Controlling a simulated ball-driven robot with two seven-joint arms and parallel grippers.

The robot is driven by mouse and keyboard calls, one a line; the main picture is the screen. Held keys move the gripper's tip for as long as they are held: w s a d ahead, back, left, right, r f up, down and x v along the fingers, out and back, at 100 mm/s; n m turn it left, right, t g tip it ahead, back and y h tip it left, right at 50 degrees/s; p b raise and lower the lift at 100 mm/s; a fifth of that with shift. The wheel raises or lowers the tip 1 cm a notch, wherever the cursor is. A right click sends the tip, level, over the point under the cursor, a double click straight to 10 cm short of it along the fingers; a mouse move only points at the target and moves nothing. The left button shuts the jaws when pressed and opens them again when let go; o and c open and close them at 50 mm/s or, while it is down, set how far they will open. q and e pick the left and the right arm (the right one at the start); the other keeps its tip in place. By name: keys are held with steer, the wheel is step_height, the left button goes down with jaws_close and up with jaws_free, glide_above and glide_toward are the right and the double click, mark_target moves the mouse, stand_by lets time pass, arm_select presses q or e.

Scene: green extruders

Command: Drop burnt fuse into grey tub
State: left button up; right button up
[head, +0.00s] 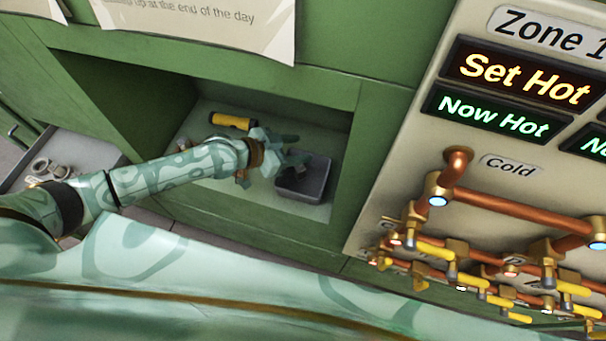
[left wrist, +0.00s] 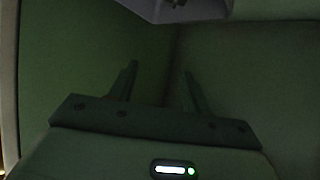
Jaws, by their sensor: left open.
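My left gripper (head: 296,150) reaches into the green recess from the left, its fingers just above and beside the grey tub. The left wrist view shows its two fingers (left wrist: 158,88) apart with nothing between them. The small dark grey tub (head: 317,187) stands on the recess shelf at the right; the gripper covers part of its far left side, and I cannot tell what is inside. A yellow cylinder with a black end (head: 231,121), perhaps a fuse, lies behind my left wrist. I cannot tell which thing is the burnt fuse. My right gripper is not in view.
The recess has green walls and a pale shelf (head: 210,105). A panel with copper pipes (head: 510,207) and yellow-handled valves stands at the right. A grey tray (head: 85,150) with pale round parts sits at the left. Paper notices (head: 210,20) hang above.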

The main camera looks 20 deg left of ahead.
arm_select(q)
steer(key=p+v, duration=0.1)
steer(key=v, duration=1.4)
